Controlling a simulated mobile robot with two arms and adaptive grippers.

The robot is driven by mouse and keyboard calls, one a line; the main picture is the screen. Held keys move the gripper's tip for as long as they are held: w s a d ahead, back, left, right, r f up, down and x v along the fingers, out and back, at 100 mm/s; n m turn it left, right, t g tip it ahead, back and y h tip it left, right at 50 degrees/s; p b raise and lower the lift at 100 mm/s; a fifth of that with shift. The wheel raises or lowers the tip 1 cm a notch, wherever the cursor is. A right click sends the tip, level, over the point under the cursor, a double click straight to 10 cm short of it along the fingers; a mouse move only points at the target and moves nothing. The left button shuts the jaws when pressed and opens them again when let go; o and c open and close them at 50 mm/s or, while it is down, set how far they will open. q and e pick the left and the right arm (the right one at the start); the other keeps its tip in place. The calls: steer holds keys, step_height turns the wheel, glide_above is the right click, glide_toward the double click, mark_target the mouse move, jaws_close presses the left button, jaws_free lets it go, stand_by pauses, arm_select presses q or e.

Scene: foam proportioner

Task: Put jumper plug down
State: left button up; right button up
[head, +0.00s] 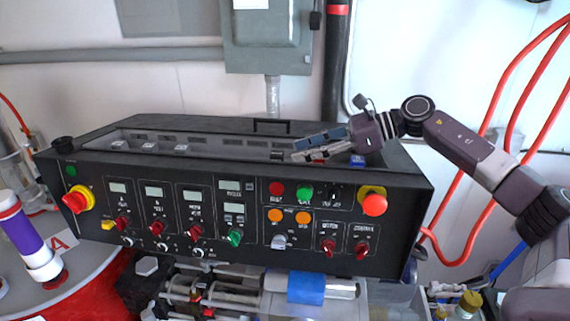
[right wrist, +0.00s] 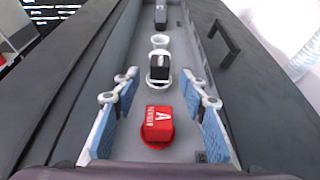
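My right gripper (head: 297,150) is over the long recess in the top of the black control console (head: 260,215). In the right wrist view the gripper (right wrist: 161,88) is open, its two blue-padded fingers well apart. I cannot tell which of these is the jumper plug. My left gripper is not in view.
An empty-looking white ring (right wrist: 160,41) and another dark piece (right wrist: 161,15) lie farther along the recess. A black handle (right wrist: 224,42) stands on the rim. The recess walls are close beside my fingers. Red hoses (head: 480,150) hang at the right.

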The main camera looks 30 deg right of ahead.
steer(key=shift+b+v, duration=0.65)
steer(key=shift+v, duration=1.75)
steer(key=shift+a, duration=0.1)
